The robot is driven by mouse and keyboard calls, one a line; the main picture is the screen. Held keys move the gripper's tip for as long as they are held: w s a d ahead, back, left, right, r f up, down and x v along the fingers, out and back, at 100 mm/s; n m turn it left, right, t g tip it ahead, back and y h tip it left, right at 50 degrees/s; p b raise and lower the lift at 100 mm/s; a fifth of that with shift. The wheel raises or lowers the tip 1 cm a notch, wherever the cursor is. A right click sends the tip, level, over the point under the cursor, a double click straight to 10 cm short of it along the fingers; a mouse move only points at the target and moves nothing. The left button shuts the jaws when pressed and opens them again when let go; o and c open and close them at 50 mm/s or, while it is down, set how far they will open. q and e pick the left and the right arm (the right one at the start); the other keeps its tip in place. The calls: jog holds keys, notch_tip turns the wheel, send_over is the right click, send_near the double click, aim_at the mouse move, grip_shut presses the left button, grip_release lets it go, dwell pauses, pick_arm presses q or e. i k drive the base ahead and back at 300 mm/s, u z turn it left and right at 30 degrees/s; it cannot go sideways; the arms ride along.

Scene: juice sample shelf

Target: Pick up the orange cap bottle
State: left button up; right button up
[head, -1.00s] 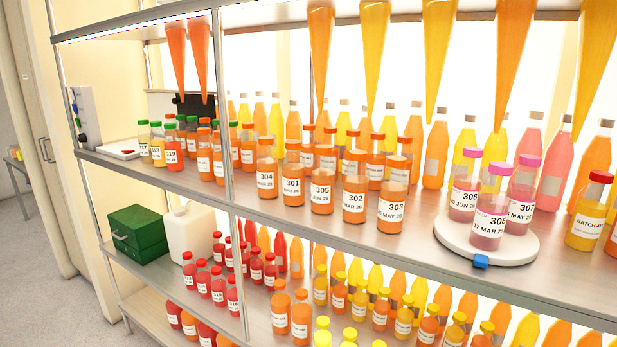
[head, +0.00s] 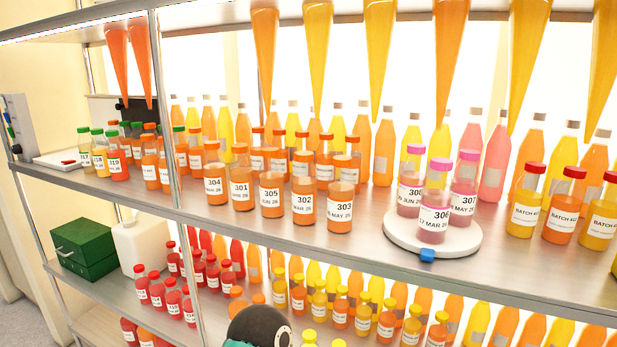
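Several orange cap bottles with orange juice stand upright on the middle shelf (head: 370,262). The front row, left to right, is bottle 304 (head: 216,186), bottle 301 (head: 241,190), bottle 305 (head: 270,195), bottle 302 (head: 303,202) and bottle 303 (head: 340,208). More orange cap bottles stand close behind them, partly hidden. Which one the task means cannot be told. Neither gripper's fingers show. A dark rounded part, seemingly of my arm, shows at the bottom edge, well below the front row.
A white round tray (head: 465,243) with pink cap bottles stands right of the front row. Red cap bottles (head: 562,212) are further right. Filled cones (head: 450,50) hang above. A metal post (head: 165,110) stands left of the row. Bare shelf lies before the bottles.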

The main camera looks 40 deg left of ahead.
aim_at(241, 167)
jog(key=z, duration=0.15)
jog(key=i, duration=0.25)
jog(key=z, duration=1.7)
jog(key=k, duration=2.5)
jog(key=u, duration=1.35)
jog(key=i, duration=1)
jog(key=z, duration=0.15)
